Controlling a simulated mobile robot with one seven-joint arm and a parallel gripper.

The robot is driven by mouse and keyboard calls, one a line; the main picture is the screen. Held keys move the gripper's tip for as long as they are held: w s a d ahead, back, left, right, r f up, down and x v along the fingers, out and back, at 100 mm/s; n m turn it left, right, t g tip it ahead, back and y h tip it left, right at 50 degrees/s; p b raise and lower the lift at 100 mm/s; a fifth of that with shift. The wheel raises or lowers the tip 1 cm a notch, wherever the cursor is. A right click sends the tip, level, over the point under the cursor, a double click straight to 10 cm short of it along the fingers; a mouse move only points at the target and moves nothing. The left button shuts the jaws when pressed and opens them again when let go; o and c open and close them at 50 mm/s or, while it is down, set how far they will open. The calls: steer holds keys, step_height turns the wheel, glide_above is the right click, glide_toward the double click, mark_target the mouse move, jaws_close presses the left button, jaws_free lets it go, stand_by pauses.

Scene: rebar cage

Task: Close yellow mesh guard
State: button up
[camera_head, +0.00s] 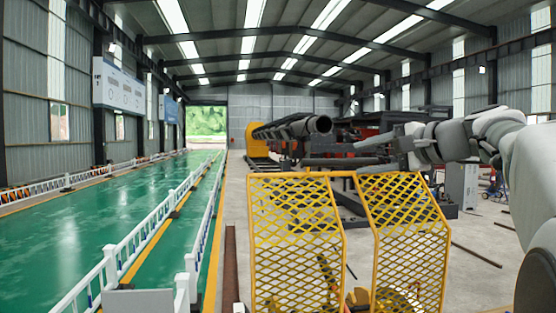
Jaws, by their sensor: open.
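The yellow mesh guard stands low in the centre right as two framed panels. Its left panel (297,215) and its right panel (408,240) are upright, with a narrow gap between them that widens toward the bottom. My gripper (360,157) reaches in from the right with its fingers pointing left. It is open and shows just above the top edge of the guard, near the upper part of the gap. I cannot tell whether a finger touches the top rail. Nothing shows between the fingers. The lower ends of the panels are cut off by the picture's edge.
Dark machinery with a large pipe (318,125) stands behind the guard. Yellow parts (358,298) show low in the gap. A white railing (125,250) borders the green floor (60,245) at left. A grey cabinet (461,184) stands at right, with grey floor around it.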

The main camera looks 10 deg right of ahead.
mark_target(344, 161)
steer(key=p+x, duration=0.1)
steer(key=x, duration=0.6)
steer(key=shift+w+a, duration=0.2)
steer(key=shift+w, duration=0.15)
jaws_close()
stand_by(1.0)
